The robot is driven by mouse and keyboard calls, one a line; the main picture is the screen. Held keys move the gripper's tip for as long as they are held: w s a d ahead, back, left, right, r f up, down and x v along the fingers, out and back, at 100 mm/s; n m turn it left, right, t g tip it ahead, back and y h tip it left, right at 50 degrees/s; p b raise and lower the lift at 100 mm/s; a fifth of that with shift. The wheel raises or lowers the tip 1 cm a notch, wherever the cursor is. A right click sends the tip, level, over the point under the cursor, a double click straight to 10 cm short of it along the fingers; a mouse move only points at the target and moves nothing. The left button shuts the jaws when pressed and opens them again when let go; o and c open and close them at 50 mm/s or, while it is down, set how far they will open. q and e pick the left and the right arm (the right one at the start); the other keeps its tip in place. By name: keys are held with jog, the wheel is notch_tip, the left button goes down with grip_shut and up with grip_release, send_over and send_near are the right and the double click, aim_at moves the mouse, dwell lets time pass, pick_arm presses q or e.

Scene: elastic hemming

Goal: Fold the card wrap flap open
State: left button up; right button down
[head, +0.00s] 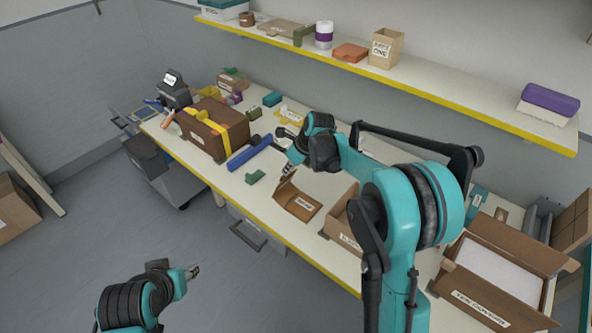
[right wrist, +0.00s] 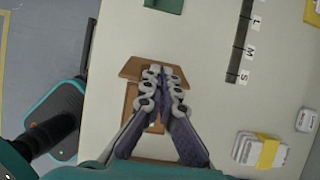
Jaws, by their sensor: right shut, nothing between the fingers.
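The brown card wrap (head: 300,211) lies on the white bench, with a pale label on its inner panel. One brown flap stands at an angle at its left end. My right gripper (head: 286,171) is shut and empty just above that left end. In the right wrist view, the closed fingers (right wrist: 164,82) cover the middle of the card wrap (right wrist: 132,68), and brown card shows beside and beyond them. Whether the fingertips touch the card cannot be told. My left gripper (head: 193,271) is over the floor, away from the bench; its finger gap is too small to read.
A green block (head: 255,177) and a blue roll (head: 249,153) lie left of the wrap. An open brown box (head: 341,222) stands close on its right. A size strip (right wrist: 242,42) and a yellow-banded white pack (right wrist: 259,150) lie on the bench. A yellow-edged shelf (head: 440,92) runs behind.

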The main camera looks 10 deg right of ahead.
jog(key=shift+w+a+f, duration=0.2)
jog(key=shift+w+a, duration=0.3)
jog(key=shift+w, duration=0.1)
jog(key=shift+w+a+f, duration=0.15)
jog(key=shift+w+a, duration=0.35)
jog(key=shift+w, duration=0.1)
jog(key=shift+r, duration=0.1)
